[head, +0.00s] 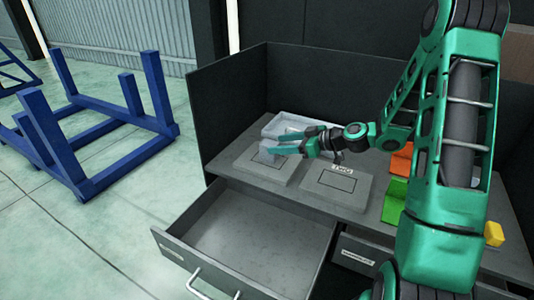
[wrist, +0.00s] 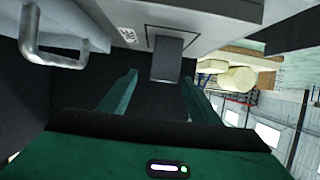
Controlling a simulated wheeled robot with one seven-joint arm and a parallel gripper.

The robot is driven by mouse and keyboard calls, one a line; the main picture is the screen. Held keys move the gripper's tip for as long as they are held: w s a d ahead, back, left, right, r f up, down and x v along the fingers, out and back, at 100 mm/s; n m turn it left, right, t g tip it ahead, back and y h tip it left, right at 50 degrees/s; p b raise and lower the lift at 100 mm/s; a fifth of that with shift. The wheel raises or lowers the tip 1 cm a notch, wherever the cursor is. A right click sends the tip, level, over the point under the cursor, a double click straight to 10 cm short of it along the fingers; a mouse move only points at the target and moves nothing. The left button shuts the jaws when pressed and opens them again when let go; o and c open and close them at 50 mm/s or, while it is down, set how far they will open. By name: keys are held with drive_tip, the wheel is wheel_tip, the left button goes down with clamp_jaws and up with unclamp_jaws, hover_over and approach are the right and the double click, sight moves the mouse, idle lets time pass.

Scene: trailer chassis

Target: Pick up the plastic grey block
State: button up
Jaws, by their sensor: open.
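The grey block (head: 266,156) is small and partly hidden behind my gripper in the head view. It is on the left of two flat grey plates (head: 248,170) on the workbench. My gripper (head: 283,143) is over this plate, pointing left, with its fingers close to the block. In the wrist view the open green fingers (wrist: 160,78) are apart, and the grey block (wrist: 168,60) appears between their tips. It is not clear whether either finger touches it. Part of a label shows beside the block there.
A second plate marked TWO (head: 338,187) lies to the right. A light grey tray (head: 272,126) sits behind. Orange (head: 401,160) and green (head: 394,201) bins and a yellow item (head: 494,234) are right. An open, empty-looking drawer (head: 245,235) juts out in front. Dark panels enclose the bench.

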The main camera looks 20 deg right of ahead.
sight(264, 155)
drive_tip(key=shift+w+a+f, duration=0.25)
drive_tip(key=shift+a+f, duration=0.1)
drive_tip(key=shift+a, duration=0.1)
drive_tip(key=x, duration=0.4)
drive_tip(key=shift+s+f, duration=0.15)
drive_tip(key=shift+f, duration=0.05)
drive_tip(key=c, duration=1.2)
